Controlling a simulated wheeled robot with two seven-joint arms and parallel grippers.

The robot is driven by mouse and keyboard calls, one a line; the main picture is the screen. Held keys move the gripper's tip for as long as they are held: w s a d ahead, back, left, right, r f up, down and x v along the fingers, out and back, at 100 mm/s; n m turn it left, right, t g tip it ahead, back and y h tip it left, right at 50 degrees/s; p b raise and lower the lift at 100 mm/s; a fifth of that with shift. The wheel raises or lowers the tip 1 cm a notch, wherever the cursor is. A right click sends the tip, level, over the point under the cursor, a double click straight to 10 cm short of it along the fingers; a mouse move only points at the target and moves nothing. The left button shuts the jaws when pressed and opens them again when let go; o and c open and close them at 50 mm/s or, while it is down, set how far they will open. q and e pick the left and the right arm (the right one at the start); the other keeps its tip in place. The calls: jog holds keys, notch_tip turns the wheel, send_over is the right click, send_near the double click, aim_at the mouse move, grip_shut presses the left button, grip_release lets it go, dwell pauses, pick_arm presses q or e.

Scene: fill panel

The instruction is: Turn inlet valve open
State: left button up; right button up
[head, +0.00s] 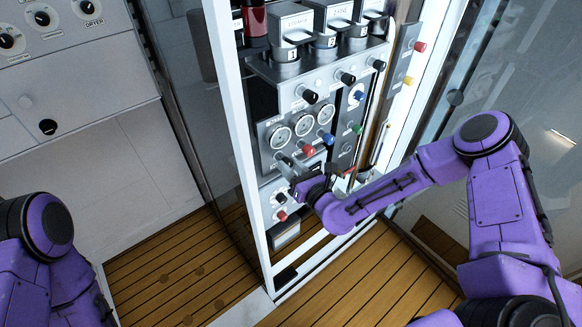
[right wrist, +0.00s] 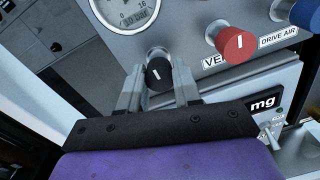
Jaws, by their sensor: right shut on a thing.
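A round black knob (right wrist: 159,73) with a white line on its face sticks out of the grey panel below a gauge in the right wrist view. Its label is not readable there, so I cannot confirm that it is the inlet valve. The two fingers of my right gripper (right wrist: 157,92) are on either side of the knob and shut on it. In the head view my right gripper (head: 289,168) is at the lower left of the fill panel (head: 263,131) and largely hides the knob. My left gripper is out of view.
A red knob (right wrist: 237,43) and a blue knob (right wrist: 308,13), with a "DRIVE AIR" label between them, are right of the held knob. Gauges (head: 304,125) sit above. A white frame post (head: 236,130) stands left of the panel. Wooden decking (head: 340,288) is below.

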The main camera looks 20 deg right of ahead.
jog(key=m+b, duration=0.7)
jog(key=b, duration=0.1)
jog(key=m+b, duration=0.8)
jog(key=m+g+y+b, duration=0.1)
jog(key=m+b, duration=0.7)
jog(key=shift+f, duration=0.25)
dwell(2.1)
dwell(0.3)
